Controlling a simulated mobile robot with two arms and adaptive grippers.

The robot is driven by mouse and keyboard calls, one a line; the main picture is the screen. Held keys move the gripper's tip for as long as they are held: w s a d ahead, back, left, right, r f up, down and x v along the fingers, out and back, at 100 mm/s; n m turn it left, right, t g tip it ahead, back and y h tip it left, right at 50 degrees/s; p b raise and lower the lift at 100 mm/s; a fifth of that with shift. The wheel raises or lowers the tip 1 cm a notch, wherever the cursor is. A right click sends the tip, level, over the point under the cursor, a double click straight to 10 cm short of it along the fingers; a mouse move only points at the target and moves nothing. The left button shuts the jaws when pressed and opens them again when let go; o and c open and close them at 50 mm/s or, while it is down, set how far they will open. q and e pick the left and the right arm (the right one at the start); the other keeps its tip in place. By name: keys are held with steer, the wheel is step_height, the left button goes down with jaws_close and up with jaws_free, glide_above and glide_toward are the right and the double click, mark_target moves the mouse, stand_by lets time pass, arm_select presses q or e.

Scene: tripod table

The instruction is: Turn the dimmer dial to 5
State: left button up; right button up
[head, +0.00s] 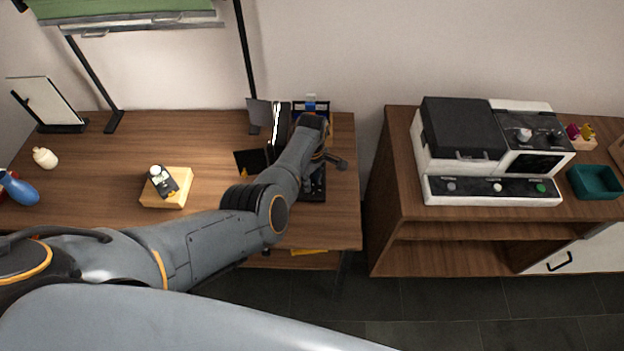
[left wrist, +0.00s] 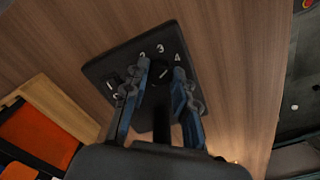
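The dimmer is a black plate (left wrist: 118,70) lying on the wooden table, with white numerals along its edge; 2, 3 and 4 read clearly. Its dark round dial (left wrist: 161,73) carries a pale pointer mark, pointing roughly between the 3 and the 4. My left gripper (left wrist: 160,78) has its two fingers apart, one on each side of the dial. I cannot tell whether they touch it. The fingers hide part of the plate and some numerals, including any 5. In the head view my left arm reaches over the table's right end and hides the dial. My right gripper is not in view.
Dark items crowd behind my left wrist. A gap separates the table from the cabinet with a black-and-white machine (head: 460,140).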

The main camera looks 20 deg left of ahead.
arm_select(q)
jaws_close()
steer(key=m, duration=0.3)
steer(key=shift+p, duration=0.3)
steer(key=m, duration=0.3)
steer(key=shift+m, duration=0.4)
steer(key=m, duration=0.3)
steer(key=shift+p, duration=0.4)
steer(key=shift+m, duration=2.1)
